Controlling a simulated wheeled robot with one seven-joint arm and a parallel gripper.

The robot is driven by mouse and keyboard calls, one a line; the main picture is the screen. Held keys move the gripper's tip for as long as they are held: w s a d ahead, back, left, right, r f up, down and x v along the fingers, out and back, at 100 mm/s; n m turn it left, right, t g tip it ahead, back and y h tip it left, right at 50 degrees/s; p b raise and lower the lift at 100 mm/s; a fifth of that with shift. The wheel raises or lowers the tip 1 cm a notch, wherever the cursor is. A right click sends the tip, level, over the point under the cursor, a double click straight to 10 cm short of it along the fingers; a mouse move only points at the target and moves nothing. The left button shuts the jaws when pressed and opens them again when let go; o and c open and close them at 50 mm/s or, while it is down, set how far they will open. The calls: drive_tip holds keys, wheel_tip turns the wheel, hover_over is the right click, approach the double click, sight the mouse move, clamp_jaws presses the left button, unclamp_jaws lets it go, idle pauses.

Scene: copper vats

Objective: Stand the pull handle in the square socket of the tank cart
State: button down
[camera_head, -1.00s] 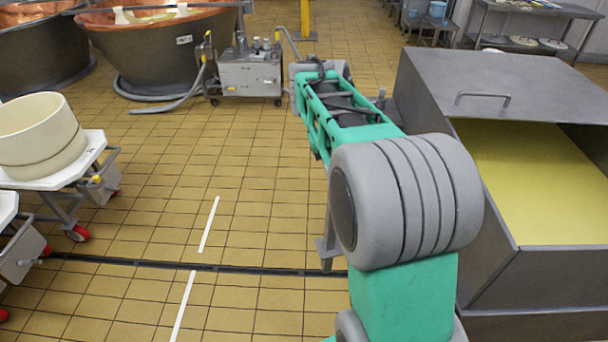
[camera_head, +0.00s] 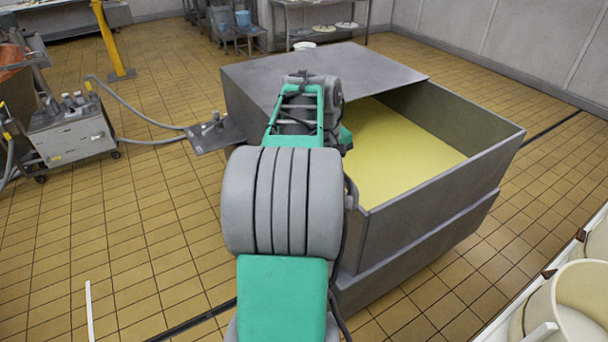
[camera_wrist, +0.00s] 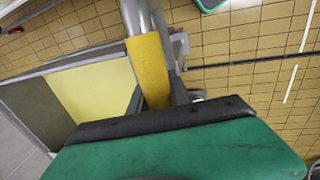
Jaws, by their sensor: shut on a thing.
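In the wrist view my gripper (camera_wrist: 160,100) is shut on the pull handle (camera_wrist: 150,70), a bar with a yellow sleeve and a bare grey metal end. The handle's other end is hidden behind my gripper. In the head view my arm hides the gripper and handle. A large grey tank (camera_head: 425,225), which looks like the tank cart, stands beyond my arm, partly lidded and holding yellow contents. It also shows at left in the wrist view (camera_wrist: 42,105). A dark plate (camera_head: 215,140) with a small upright piece juts from its left side; I cannot tell whether that is the square socket.
A grey pump trolley (camera_head: 72,135) stands at left, with a hose (camera_head: 145,118) running across the floor toward the plate. A yellow post (camera_head: 110,40) is behind it. Cream tubs (camera_head: 575,305) stand at the lower right. The tiled floor left of the tank is mostly clear.

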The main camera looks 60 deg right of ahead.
wheel_tip(320, 180, down, 9)
drive_tip(key=s+b, duration=0.1)
drive_tip(key=b, duration=0.8)
drive_tip(key=shift+d, duration=0.35)
idle(0.8)
drive_tip(key=shift+s+f+b, duration=0.15)
drive_tip(key=shift+f+b, duration=0.15)
drive_tip(key=shift+f, duration=0.35)
wheel_tip(320, 180, down, 7)
drive_tip(key=b, duration=0.4)
drive_tip(key=shift+f, duration=0.15)
idle(1.9)
